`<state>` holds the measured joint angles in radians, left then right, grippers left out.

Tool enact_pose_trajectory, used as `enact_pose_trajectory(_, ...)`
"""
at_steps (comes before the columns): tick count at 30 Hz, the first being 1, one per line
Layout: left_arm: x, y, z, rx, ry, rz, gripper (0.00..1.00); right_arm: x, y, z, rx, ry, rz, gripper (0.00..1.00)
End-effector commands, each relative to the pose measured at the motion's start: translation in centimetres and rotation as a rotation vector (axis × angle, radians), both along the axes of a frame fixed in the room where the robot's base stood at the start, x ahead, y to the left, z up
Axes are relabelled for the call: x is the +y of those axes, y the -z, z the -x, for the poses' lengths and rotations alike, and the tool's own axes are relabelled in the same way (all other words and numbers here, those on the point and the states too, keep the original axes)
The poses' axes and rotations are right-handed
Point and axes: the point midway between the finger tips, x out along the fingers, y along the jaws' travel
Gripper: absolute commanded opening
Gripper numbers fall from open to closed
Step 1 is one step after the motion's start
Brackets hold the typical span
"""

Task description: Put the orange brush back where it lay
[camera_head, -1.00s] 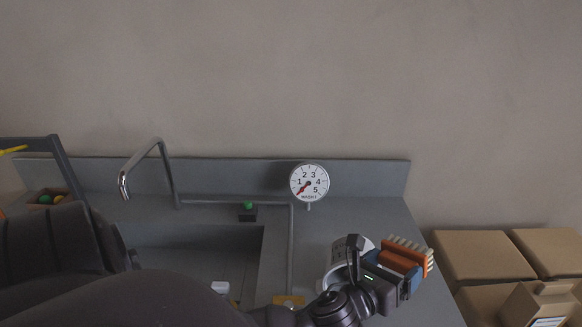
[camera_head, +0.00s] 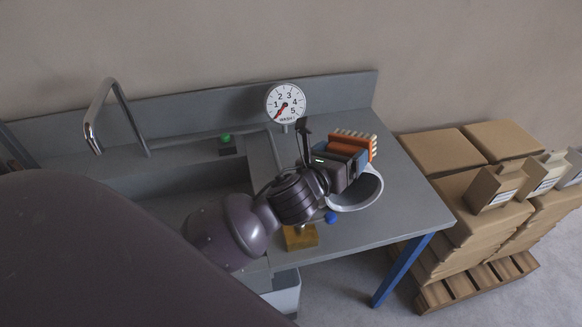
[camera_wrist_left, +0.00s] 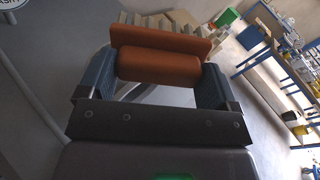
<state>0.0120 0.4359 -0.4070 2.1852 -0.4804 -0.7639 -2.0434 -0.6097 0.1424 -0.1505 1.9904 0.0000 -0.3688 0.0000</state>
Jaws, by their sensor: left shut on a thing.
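The orange brush (camera_head: 356,143) has a block-like back and cream bristles. My left gripper (camera_head: 347,158) is shut on it, above the right part of the grey bench (camera_head: 408,208). In the left wrist view the brush (camera_wrist_left: 160,62) sits between the blue finger pads of the gripper (camera_wrist_left: 153,82), bristles pointing away from the palm. A white round vessel (camera_head: 372,196) stands just beside and below the gripper, partly hidden by it. I cannot tell whether the brush touches anything else. My right gripper is not in view.
A round dial (camera_head: 286,102) stands at the bench's back. The sink and chrome tap (camera_head: 92,122) are left. A yellow block (camera_head: 300,238) and a blue knob (camera_head: 331,217) lie near the front. Cardboard boxes (camera_head: 452,160) stand right. The bench's right end is clear.

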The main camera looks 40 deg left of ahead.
Motion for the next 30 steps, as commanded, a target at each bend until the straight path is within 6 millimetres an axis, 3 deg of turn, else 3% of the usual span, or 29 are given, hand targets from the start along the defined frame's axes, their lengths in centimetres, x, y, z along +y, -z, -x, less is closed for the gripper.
enact_pose_trajectory(9,-0.9,-2.7,-5.6,0.171,0.097,-0.024,0.62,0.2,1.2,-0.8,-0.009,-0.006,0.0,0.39)
enact_pose_trajectory(17,0.9,-4.3,-10.9,0.348,0.11,-0.043,0.62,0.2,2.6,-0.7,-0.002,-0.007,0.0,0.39)
enact_pose_trajectory(23,4.6,-5.7,-15.2,0.518,0.053,-0.041,0.62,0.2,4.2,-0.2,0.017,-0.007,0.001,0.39)
enact_pose_trajectory(27,8.4,-6.4,-17.5,0.67,-0.025,-0.023,0.62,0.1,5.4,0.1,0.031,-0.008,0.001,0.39)
enact_pose_trajectory(30,11.4,-6.3,-18.0,0.798,-0.089,0.002,0.62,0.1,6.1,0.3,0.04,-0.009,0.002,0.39)
